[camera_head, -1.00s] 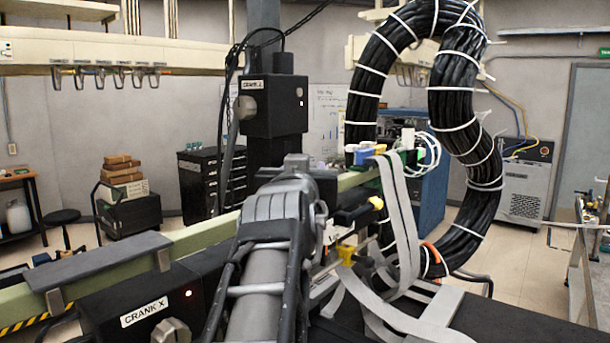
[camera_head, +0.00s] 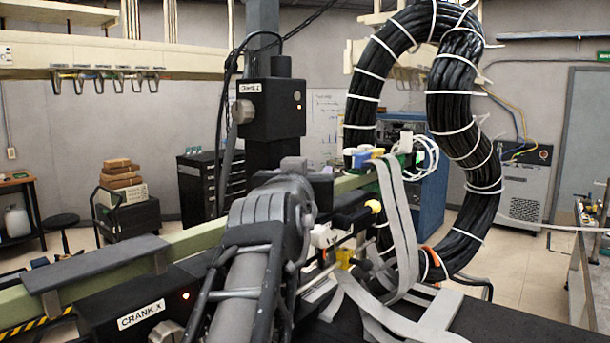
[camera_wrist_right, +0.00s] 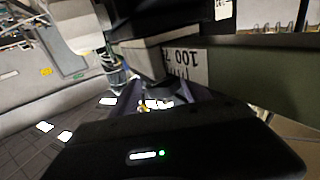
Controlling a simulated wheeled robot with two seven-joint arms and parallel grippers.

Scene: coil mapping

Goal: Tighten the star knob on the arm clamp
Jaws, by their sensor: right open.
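My right arm reaches in from the bottom centre of the head view, and its thick grey wrist hides most of the gripper. In the right wrist view my right gripper (camera_wrist_right: 157,94) is open, with dark fingers beyond its black body, close to the beam. A yellow knob-like piece (camera_head: 345,256) shows just right of my wrist in the head view, low by the rail. Another yellow end (camera_head: 374,206) sits on a black part above it. I cannot tell which is the star knob, or whether a finger touches it. My left gripper is not in view.
A pale green beam (camera_head: 195,239) runs across, with the CRANK X box (camera_head: 130,305) in front and a second crank box (camera_head: 272,108) on the post. Grey straps (camera_head: 397,225) hang right of my wrist. A thick black cable loop (camera_head: 468,150) stands behind them.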

